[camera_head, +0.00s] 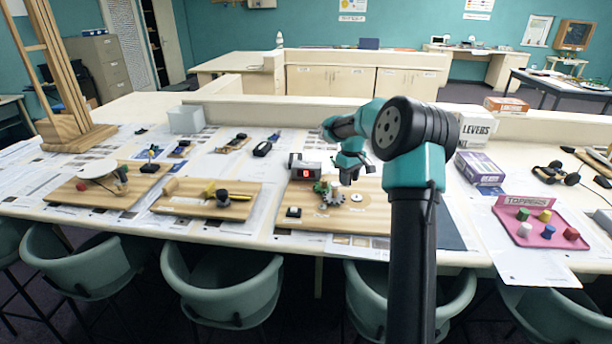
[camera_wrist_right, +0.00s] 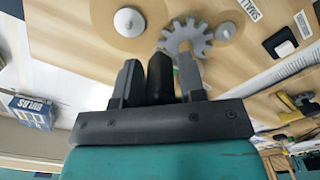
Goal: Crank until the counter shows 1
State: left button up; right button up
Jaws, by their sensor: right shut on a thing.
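The counter (camera_head: 306,173) is a grey box with a small red lit digit, too small to read surely. It stands at the back of a wooden board (camera_head: 310,218). A grey toothed gear (camera_head: 332,199) lies flat on this board and also shows in the right wrist view (camera_wrist_right: 188,38). My right gripper (camera_head: 350,180) is over the board, close to the gear. In the right wrist view its two fingers are shut on a black crank handle (camera_wrist_right: 160,78), which stands between them beside the gear. My left gripper is not in view.
A pale round disc (camera_head: 357,197) and a small black-and-white block (camera_head: 293,212) are on the same board. Other boards with models (camera_head: 205,205) lie to the left. A pink tray (camera_head: 541,228) and a purple box (camera_head: 479,168) are to the right.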

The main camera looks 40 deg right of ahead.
jog(key=shift+a, duration=0.1)
dwell(0.7)
jog(key=shift+a, duration=3)
jog(key=shift+w, duration=0.1)
jog(key=shift+w+a, duration=0.2)
jog(key=shift+w, duration=2.75)
